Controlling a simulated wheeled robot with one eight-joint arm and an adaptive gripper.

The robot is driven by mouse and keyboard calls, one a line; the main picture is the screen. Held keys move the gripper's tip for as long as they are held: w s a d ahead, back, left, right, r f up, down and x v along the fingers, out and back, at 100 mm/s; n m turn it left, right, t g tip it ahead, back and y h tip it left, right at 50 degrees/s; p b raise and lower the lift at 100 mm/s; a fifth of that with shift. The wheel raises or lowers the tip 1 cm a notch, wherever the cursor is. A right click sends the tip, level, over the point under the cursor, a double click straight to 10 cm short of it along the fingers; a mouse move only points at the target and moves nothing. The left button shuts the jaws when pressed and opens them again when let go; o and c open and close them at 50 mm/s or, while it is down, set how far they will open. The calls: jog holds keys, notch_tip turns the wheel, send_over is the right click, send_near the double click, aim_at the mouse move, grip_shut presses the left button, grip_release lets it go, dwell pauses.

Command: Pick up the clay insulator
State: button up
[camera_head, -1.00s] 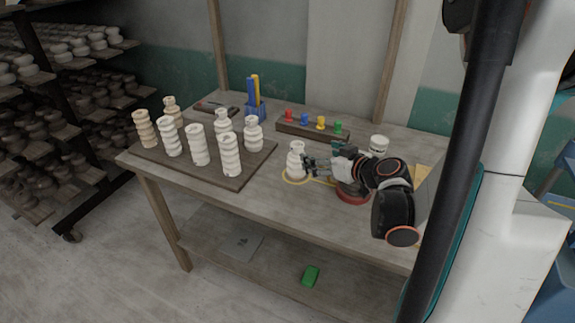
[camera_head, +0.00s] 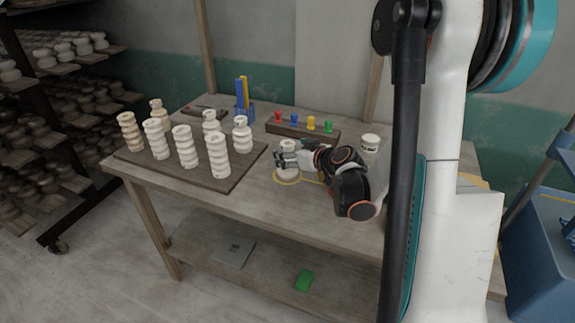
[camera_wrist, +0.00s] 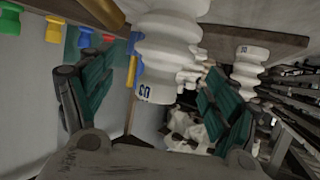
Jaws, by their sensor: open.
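A white ribbed clay insulator (camera_head: 287,175) stands within a yellow ring on the table, apart from the board of other insulators. My gripper (camera_head: 287,159) is at its upper half and partly hides it. In the wrist view the near insulator (camera_wrist: 165,45) bears a blue mark and shows between the teal finger pads of my gripper (camera_wrist: 155,88). The fingers are open, with a gap visible on both sides of it. Contact cannot be told. Several other insulators, such as the front one (camera_head: 218,157), stand upright on the dark board (camera_head: 232,178).
A peg rack (camera_head: 290,130) with coloured pegs and a blue holder (camera_head: 244,112) stand behind. A white cup (camera_head: 370,142) is right of my gripper. Shelving (camera_head: 60,130) with pottery is at left.

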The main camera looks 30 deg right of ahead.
jog(key=x, duration=0.2)
jog(key=shift+w+f+b, duration=0.15)
jog(key=shift+w+b, duration=0.15)
jog(key=shift+w, duration=0.05)
jog(key=shift+c, duration=0.2)
jog(key=c, duration=1.6)
